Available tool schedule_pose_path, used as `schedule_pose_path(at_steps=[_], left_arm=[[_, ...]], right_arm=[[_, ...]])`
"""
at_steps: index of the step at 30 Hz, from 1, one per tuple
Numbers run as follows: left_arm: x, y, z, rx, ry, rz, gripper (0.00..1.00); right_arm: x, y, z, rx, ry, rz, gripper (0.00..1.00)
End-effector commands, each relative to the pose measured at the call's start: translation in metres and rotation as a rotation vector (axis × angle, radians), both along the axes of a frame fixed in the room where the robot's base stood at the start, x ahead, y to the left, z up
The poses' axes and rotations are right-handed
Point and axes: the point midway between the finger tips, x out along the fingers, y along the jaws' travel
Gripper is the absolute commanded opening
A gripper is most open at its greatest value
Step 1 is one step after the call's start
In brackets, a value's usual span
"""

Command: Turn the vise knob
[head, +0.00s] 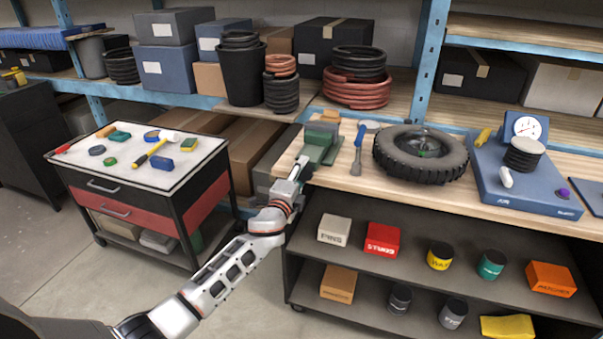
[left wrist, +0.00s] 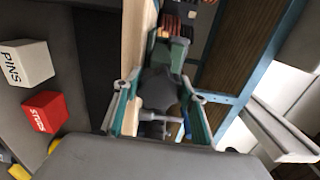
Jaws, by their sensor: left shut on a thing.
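The green vise (head: 320,143) is mounted at the left end of the wooden workbench. My left gripper (head: 298,172) reaches the vise's front side, at the bench edge. In the left wrist view, the two fingers of my left gripper (left wrist: 158,114) stand on either side of the vise knob (left wrist: 157,117), a grey metal part in front of the green vise body (left wrist: 170,50). The gripper is shut on the knob; the exact contact is small and dim. In the head view the gripper largely hides the knob. My right gripper is not in view.
A tire (head: 420,152), a blue-handled tool (head: 358,148) and a blue gauge stand (head: 520,185) sit on the bench. Boxes and cans fill the shelves below, including a red box (head: 382,239). A tool cart (head: 140,165) stands left, with open floor in front.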

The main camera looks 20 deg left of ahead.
Motion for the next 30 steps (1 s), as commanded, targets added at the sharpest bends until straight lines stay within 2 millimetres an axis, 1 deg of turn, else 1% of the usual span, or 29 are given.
schedule_pose_path(at_steps=[3,9,25,26,27,28,30], left_arm=[[0.0,-0.0004,0.0001,0.058,-0.002,-0.001,0.2],[0.0,-0.0005,0.0005,0.119,-0.004,0.0,0.2],[0.0,-0.0004,0.0006,0.14,-0.005,0.0,0.2],[0.0,-0.0004,0.0006,0.14,-0.005,0.0,0.46],[0.0,-0.0004,0.0006,0.139,-0.005,0.0,0.57],[0.0,-0.0004,0.0006,0.139,-0.005,0.0,0.58],[0.0,-0.0004,0.0006,0.139,-0.005,0.0,0.58]], right_arm=[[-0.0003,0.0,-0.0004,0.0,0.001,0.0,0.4],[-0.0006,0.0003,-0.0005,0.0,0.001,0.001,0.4],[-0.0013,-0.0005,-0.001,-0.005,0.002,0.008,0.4],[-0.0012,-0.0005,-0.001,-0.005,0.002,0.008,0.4],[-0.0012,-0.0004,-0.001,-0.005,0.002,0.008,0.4],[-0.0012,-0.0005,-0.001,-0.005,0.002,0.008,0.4],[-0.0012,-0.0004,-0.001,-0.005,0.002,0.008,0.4]])
